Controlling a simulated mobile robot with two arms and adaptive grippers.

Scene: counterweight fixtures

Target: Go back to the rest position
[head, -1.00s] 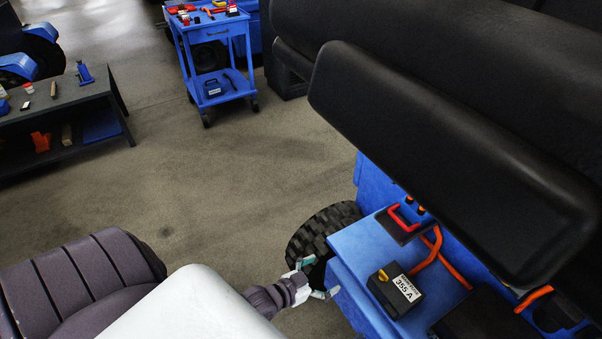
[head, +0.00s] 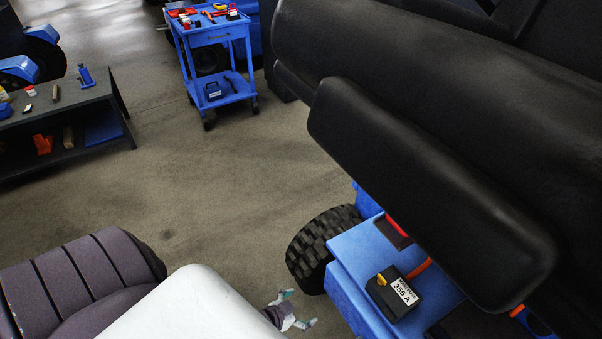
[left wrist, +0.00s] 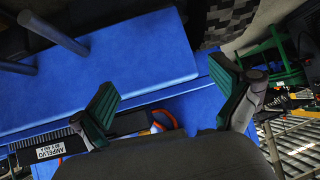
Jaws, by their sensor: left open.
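My left gripper (head: 292,311) is at the bottom middle of the head view, left of the blue machine body and over the floor. Its two teal-padded fingers are spread apart with nothing between them; they also show in the left wrist view (left wrist: 168,98). A black box labelled 355 A with a yellow knob (head: 397,293) sits on the blue ledge (head: 366,246), apart from the gripper. My right gripper is not in view.
A large black padded part (head: 430,190) hangs over the right side. A black tyre (head: 318,250) stands by the blue body. A blue cart (head: 218,35) with tools and a dark bench (head: 70,105) stand further back. Open floor lies between.

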